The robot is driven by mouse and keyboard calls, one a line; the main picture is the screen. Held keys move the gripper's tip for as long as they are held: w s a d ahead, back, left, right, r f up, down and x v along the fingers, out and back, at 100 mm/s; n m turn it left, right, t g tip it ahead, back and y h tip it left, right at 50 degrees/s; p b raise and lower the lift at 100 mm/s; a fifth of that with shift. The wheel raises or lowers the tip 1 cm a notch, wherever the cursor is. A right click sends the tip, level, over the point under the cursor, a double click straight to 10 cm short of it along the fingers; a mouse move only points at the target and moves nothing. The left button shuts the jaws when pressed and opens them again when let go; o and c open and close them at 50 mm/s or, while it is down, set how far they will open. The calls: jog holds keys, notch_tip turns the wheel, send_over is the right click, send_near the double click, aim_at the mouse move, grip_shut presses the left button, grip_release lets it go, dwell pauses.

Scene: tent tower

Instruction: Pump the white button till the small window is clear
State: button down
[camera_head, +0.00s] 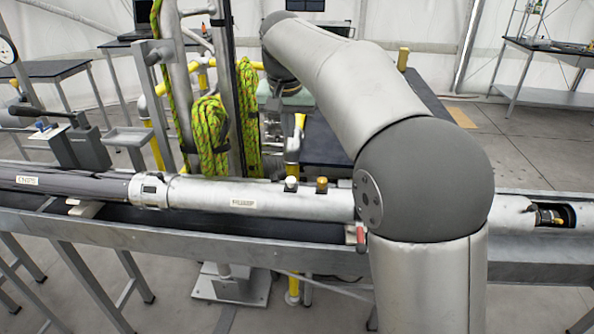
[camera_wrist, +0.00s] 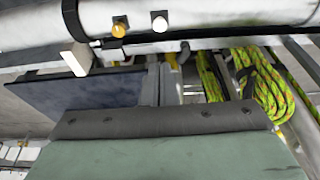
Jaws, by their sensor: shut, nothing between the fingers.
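The white button (camera_head: 291,184) stands on top of the long silver tube (camera_head: 258,198), left of a gold button (camera_head: 322,185). The wrist view shows the white button (camera_wrist: 159,22) to the right of the gold one (camera_wrist: 120,28). A small dark window (camera_head: 148,189) shows on the tube's collar at left. It is too small to tell what is in it. My gripper (camera_head: 273,103) is beyond the tube, apart from both buttons. It is shut and empty, partly hidden by my wrist, with its fingers hard to make out. I see no fingers in the wrist view.
Posts with green-yellow rope (camera_head: 208,137) stand behind the tube at left. A dark table (camera_head: 335,130) is behind my arm. The tube's right end has an opening with a brass fitting (camera_head: 548,216).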

aim_at(291, 180)
jog(key=x, duration=1.2)
jog(key=shift+s+f+p, duration=0.3)
jog(key=shift+f+p, duration=0.1)
jog(key=shift+f, duration=0.55)
jog(key=shift+f, duration=0.1)
jog(key=shift+f+b, duration=0.7)
jog(key=shift+f, duration=0.2)
notch_tip(291, 180, up, 6)
jog(key=p, duration=0.4)
jog(key=shift+f, duration=0.2)
jog(key=b+v, duration=0.1)
jog(key=v, duration=0.8)
jog(key=shift+s+b, duration=0.15)
jog(key=shift+b, duration=0.2)
jog(key=shift+f, duration=0.1)
